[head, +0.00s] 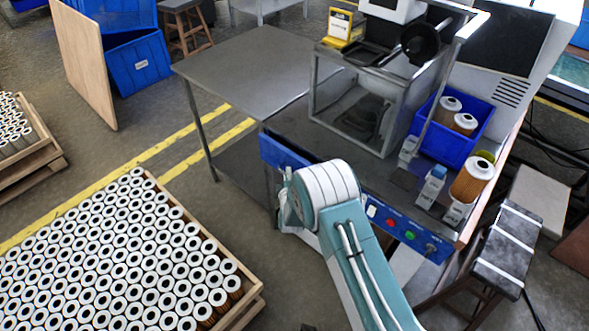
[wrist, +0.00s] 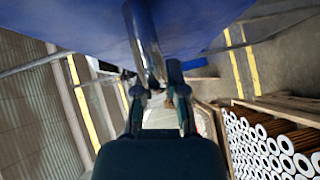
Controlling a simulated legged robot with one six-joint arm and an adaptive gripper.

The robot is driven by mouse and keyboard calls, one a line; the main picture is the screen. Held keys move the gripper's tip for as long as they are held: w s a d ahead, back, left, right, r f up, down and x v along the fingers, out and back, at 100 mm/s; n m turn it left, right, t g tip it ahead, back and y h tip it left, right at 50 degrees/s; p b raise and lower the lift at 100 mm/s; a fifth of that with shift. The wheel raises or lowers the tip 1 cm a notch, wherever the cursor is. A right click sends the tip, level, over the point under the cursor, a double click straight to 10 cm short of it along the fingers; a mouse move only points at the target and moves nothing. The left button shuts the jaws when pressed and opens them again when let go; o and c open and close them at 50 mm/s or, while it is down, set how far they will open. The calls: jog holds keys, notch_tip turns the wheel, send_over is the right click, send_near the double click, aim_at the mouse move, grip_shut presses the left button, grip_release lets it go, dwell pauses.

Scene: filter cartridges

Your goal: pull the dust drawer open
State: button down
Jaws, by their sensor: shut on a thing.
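The dust drawer shows in the head view as a blue front (head: 281,152) at the left end of the workbench, partly hidden by my arm. In the wrist view its blue face (wrist: 215,22) fills the top. A shiny metal bar handle (wrist: 144,38) runs from that face down between my fingers. My gripper (wrist: 158,82) is shut on this handle. In the head view my arm hides the fingers and the handle. I cannot tell how far the drawer stands out of the bench.
A crate of filter cartridges (head: 246,303) stands on the floor at lower left. A grey side table (head: 235,62) adjoins the bench. A blue bin (head: 452,147) with cartridges and a control strip with buttons (head: 408,232) are at right. Floor between crate and bench is open.

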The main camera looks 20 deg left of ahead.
jog(key=s+a, duration=0.3)
jog(key=s, duration=0.5)
jog(key=s+a, duration=0.3)
jog(key=s, duration=0.5)
jog(key=shift+s+a+f, duration=0.25)
jog(key=shift+s+a, duration=0.05)
jog(key=c, duration=0.7)
grip_release()
jog(key=shift+w+a, duration=0.1)
jog(key=shift+a, duration=0.05)
jog(key=shift+r, duration=0.1)
jog(key=v, duration=1.1)
jog(key=shift+s, duration=0.4)
